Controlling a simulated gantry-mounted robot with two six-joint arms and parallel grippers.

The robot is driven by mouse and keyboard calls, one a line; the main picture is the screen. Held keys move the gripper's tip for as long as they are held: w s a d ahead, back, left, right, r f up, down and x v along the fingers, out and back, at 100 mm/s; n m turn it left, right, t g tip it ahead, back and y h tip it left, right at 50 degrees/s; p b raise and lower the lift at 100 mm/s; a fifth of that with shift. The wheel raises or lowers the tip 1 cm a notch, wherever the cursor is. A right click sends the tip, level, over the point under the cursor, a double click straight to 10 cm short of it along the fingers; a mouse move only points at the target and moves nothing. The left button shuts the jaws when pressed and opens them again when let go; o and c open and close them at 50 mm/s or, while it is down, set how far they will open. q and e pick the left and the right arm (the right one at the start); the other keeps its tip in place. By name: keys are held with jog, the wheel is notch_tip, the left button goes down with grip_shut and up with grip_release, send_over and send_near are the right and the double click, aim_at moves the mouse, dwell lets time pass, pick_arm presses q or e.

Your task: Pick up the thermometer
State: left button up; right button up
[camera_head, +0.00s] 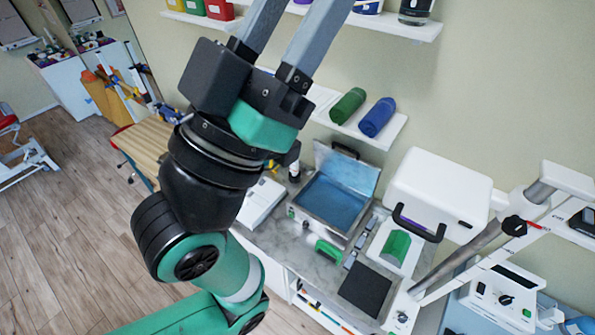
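My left gripper (298,14) is raised in the upper middle of the camera_head view, in front of the wall and shelves. Its two grey fingers stand apart with wall showing between them; their tips are cut off by the top edge. I see nothing held in the visible part of the gap. I cannot make out a thermometer for certain. A small green object (328,250) lies on the grey counter (304,266), below and right of the gripper, but I cannot tell what it is. My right gripper is out of view.
An open metal case (325,208) with blue lining stands on the counter. Beside it are a white box (437,190) with a black handle, a green item (396,246) on a white tray and a black pad (365,289). Shelves hold rolls (377,117). A device (503,295) is at right.

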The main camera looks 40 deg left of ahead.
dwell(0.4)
pick_arm(q)
jog(key=o, duration=0.6)
jog(key=shift+o, duration=0.2)
